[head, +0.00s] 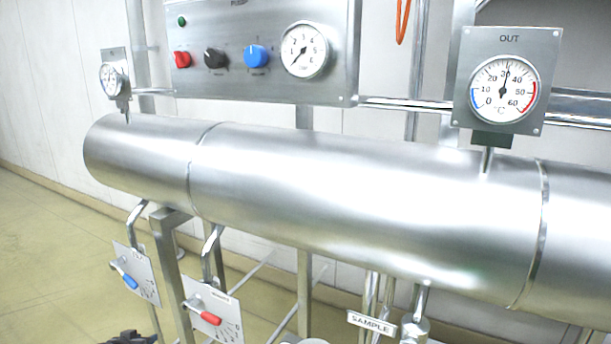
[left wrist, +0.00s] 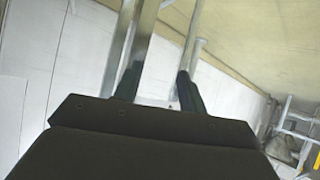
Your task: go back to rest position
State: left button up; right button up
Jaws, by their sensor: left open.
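My left gripper (head: 130,338) shows only as a small dark piece at the bottom edge of the head view, low and left, below the blue-handled valve. In the left wrist view, the left gripper (left wrist: 159,85) has its two dark fingers apart, with nothing between them that I can see held. Metal posts (left wrist: 140,35) stand beyond the fingertips. My right gripper is in neither view.
A large steel cylinder (head: 330,195) crosses the head view. Below it hang a blue-handled valve (head: 130,278) and a red-handled valve (head: 210,317). Above are a control panel (head: 215,60) and an OUT gauge (head: 504,88). Bare floor (head: 50,260) lies at the left.

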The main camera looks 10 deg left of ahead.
pick_arm(q)
jog(key=s+d+f+m+g+p, duration=0.1)
jog(key=s+d+f+m+g, duration=0.15)
jog(key=s+d, duration=0.7)
jog(key=s+d+f+m+g+p, duration=0.15)
jog(key=s+d+m+g, duration=0.35)
jog(key=d, duration=0.8)
jog(key=s+d+r+h+p, duration=0.1)
jog(key=s+d+r+p, duration=0.1)
jog(key=s+d, duration=0.4)
jog(key=s+d+r+n+g+h+p, duration=0.1)
jog(key=s+d+r, duration=0.3)
jog(key=d, duration=0.8)
jog(key=s+d+r+n+h+p, duration=0.1)
jog(key=s+d+r+h+p, duration=0.1)
jog(key=s+d, duration=0.6)
jog(key=shift+d+r+p, duration=0.7)
jog(key=shift+d+p, duration=0.25)
jog(key=shift+p, duration=0.1)
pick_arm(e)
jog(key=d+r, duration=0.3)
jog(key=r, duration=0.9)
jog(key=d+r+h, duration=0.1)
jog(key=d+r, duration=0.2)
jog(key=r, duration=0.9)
pick_arm(q)
jog(key=shift+g, duration=0.25)
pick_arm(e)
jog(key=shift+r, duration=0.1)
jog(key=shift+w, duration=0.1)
